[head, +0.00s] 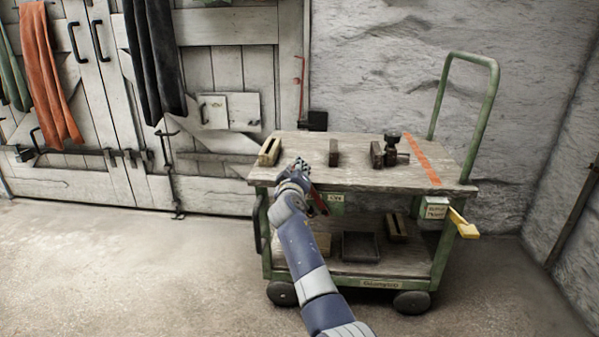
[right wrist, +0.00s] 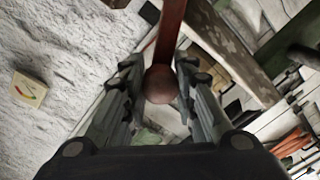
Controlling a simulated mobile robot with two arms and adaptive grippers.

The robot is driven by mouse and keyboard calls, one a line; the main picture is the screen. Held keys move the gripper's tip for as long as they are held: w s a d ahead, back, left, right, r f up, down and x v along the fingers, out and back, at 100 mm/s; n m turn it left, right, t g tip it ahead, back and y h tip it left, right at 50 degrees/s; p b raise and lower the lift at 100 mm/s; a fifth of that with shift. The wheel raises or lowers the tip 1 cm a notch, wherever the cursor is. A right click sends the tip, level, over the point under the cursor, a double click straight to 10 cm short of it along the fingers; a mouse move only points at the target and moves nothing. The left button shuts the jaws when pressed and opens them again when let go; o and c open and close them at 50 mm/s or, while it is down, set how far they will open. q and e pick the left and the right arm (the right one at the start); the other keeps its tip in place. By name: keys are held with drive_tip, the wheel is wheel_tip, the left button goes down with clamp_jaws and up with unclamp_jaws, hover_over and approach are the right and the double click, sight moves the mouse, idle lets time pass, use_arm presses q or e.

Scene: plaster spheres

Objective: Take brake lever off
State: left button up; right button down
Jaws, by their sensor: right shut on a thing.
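The brake lever (head: 318,201) is a red bar at the front left of the green cart, partly behind my right gripper (head: 299,172). In the right wrist view the red bar (right wrist: 171,35) ends in a round, dark red knob (right wrist: 161,84). My right gripper is shut on this knob, with its fingers (right wrist: 158,88) on both sides of it. The cart's wooden top (head: 300,146) lies just behind the gripper. A small green label (head: 336,198) sits on the cart's front edge beside the lever. My left gripper is not in view.
Several blocks, including a slotted one (head: 269,152), and a dark clamp-like piece (head: 392,146) stand on the cart top. A yellow handle (head: 463,224) juts out at the right. A dark tray (head: 360,245) sits on the lower shelf. The floor in front is clear.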

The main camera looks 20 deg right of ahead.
drive_tip(key=shift+a, duration=0.15)
idle(0.3)
drive_tip(key=c, duration=1.3)
unclamp_jaws()
drive_tip(key=shift+w, duration=0.1)
drive_tip(key=shift+c, duration=0.2)
drive_tip(key=shift+o, duration=0.5)
drive_tip(key=shift+a, duration=0.1)
drive_tip(key=shift+s+a, duration=0.25)
drive_tip(key=shift+s, duration=0.35)
drive_tip(key=v, duration=1)
drive_tip(key=shift+s+a, duration=0.2)
drive_tip(key=shift+s, duration=0.05)
